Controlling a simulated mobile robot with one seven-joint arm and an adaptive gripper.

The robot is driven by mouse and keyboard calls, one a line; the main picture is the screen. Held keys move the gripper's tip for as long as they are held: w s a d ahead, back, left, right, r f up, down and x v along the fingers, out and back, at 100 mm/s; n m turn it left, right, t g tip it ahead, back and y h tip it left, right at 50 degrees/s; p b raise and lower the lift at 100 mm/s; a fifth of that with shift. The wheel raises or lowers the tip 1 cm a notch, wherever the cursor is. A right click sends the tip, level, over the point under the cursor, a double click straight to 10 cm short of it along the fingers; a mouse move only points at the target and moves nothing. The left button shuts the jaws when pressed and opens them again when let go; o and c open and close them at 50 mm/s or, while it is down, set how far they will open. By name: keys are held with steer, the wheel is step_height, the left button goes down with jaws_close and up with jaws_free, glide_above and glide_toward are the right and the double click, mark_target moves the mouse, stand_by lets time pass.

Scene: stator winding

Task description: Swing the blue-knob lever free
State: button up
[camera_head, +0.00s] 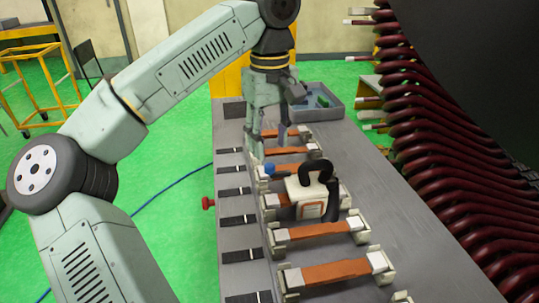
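The blue knob (270,169) is small and round. It sits at the left end of one of the clamped orange-brown bars, just left of a white device with a black handle (306,188). The lever's arm is too small to make out. My gripper (268,146) points down above the bench, just behind and above the blue knob. Its fingers look spread, with nothing visible between them. I see no clear contact with the knob.
Several orange-brown bars (322,231) lie across the grey bench (385,215) in pale clamps. A grey tray (325,104) with green items stands at the back. A red knob (208,203) sticks out at the left. Dark red coils (440,150) loom at the right.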

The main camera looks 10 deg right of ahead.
step_height(320, 180, up, 7)
stand_by(0.3)
steer(key=shift+s+f, duration=0.1)
steer(key=shift+f, duration=0.05)
